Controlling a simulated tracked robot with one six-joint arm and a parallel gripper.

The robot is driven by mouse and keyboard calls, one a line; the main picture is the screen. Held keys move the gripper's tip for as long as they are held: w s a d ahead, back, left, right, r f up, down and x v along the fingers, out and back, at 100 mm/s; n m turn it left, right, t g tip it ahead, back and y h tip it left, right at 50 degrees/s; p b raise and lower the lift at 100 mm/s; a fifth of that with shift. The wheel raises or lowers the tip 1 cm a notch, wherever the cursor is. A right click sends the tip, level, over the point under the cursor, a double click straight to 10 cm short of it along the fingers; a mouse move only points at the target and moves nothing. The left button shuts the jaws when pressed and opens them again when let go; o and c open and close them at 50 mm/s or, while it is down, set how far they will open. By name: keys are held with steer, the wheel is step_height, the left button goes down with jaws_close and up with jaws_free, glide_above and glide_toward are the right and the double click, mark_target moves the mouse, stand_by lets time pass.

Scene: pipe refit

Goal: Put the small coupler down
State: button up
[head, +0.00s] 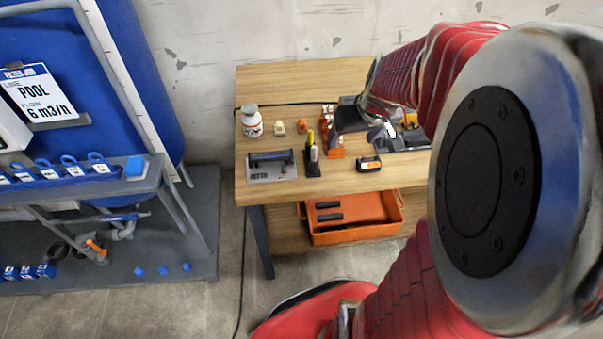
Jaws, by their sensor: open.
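My gripper (358,126) is at the end of my red arm, over the right half of the wooden workbench (256,88). Its jaws are open, with a dark finger on each side. It is close to an orange rack (335,147), but I cannot tell whether it touches it. I cannot pick out the small coupler for sure; small parts near the gripper are partly hidden by it. A small orange piece (302,127) and a small cream piece (279,128) stand on the bench to the left of the gripper.
A grey plate with a dark bar (271,157), a white bottle (251,122), upright tools (312,154) and a black-and-orange block (369,164) are on the bench. An orange crate (350,236) with black cylinders sits below. A blue pipe stand (110,187) is at left.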

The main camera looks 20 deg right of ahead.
steer(key=s+a+r+n, duration=0.1)
steer(key=s+a+r, duration=0.3)
steer(key=a, duration=0.5)
steer(key=s+a+r+n, duration=0.1)
steer(key=s+a+r, duration=0.4)
steer(key=s+a, duration=0.3)
steer(key=shift+a+t+y, duration=0.4)
steer(key=shift+a, duration=0.7)
